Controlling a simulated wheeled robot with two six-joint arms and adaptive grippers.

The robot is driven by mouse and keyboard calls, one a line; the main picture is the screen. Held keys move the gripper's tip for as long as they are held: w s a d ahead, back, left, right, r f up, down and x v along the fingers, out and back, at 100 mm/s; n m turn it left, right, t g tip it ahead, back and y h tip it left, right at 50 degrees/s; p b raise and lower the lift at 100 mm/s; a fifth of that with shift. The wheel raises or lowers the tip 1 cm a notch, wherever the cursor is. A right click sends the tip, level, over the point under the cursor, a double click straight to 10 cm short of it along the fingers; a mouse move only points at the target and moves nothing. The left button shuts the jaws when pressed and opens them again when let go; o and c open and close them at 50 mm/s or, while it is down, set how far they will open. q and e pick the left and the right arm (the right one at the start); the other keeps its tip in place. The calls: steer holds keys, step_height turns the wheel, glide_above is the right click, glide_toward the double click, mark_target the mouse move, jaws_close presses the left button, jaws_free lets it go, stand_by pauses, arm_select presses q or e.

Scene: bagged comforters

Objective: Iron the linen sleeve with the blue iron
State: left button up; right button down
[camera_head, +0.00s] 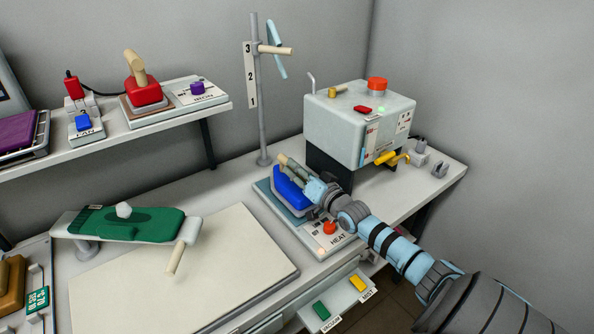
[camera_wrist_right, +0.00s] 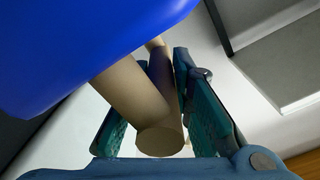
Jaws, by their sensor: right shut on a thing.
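The blue iron (camera_head: 288,190) sits on its grey stand (camera_head: 262,188) beside the HEAT panel, with a beige handle on top. My right gripper (camera_head: 309,186) reaches in from the right and is shut on the iron's handle. In the right wrist view, the beige handle (camera_wrist_right: 158,130) lies between the two fingers (camera_wrist_right: 158,125), with the blue iron body (camera_wrist_right: 90,45) above left. My left gripper is out of view.
A pale flat board (camera_head: 190,275) lies in front of the green cloth. A grey boiler box (camera_head: 360,115) stands behind my right arm, and a numbered post (camera_head: 262,120) behind the iron. A red iron (camera_head: 142,90) sits on the upper shelf.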

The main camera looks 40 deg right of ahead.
steer(key=shift+f+b, duration=0.4)
steer(key=shift+b, duration=0.1)
steer(key=c, duration=1.4)
jaws_free()
steer(key=shift+o, duration=0.2)
steer(key=shift+a+r, duration=0.1)
steer(key=shift+o, duration=0.3)
steer(key=shift+s, duration=0.1)
steer(key=o, duration=0.6)
